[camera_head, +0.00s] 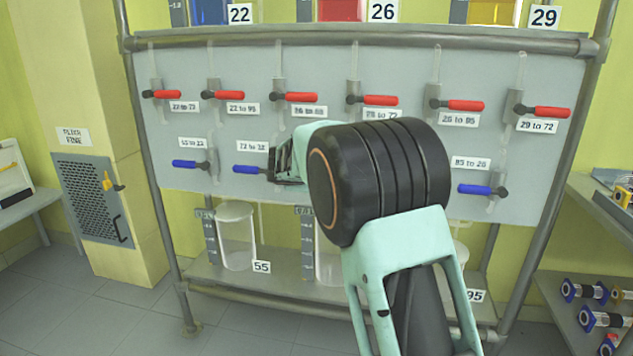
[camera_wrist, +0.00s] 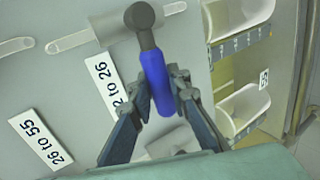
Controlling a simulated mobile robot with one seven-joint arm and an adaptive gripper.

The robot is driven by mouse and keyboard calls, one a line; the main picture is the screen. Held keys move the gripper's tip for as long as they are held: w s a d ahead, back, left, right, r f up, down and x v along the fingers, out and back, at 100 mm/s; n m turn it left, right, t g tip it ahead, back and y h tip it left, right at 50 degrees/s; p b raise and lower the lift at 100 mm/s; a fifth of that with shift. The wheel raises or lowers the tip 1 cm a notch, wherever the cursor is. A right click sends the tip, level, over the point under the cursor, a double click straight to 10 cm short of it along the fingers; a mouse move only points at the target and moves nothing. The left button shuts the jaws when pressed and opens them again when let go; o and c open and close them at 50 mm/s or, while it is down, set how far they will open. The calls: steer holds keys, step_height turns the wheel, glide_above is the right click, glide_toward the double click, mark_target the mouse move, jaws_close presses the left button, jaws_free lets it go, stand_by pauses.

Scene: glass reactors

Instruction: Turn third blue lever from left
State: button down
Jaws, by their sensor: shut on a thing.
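The blue lever (camera_wrist: 158,85) with a label ending in "to 26" shows in the wrist view. Its dark pivot is at the top of that picture and its handle runs down between my fingers. My gripper (camera_wrist: 161,92) is shut on this handle. In the head view my gripper (camera_head: 283,165) is at the panel, just right of the second blue lever (camera_head: 249,170). The gripped lever is hidden there behind my gripper and arm. The first blue lever (camera_head: 189,164) is at the left, and another blue lever (camera_head: 476,189) is at the right.
A row of several red levers (camera_head: 299,97) runs above the blue ones on the grey panel (camera_head: 215,140). Clear glass vessels (camera_head: 237,240) stand on the shelf below, near a "55" label (camera_head: 262,267). A metal post (camera_head: 575,130) bounds the panel on the right.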

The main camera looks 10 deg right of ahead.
steer(key=shift+a, duration=0.1)
stand_by(0.3)
steer(key=c, duration=1.8)
jaws_free()
steer(key=shift+s+r, duration=0.1)
steer(key=v, duration=1.1)
steer(key=shift+s+a+r, duration=0.1)
steer(key=shift+s+r, duration=0.15)
steer(key=shift+s, duration=0.05)
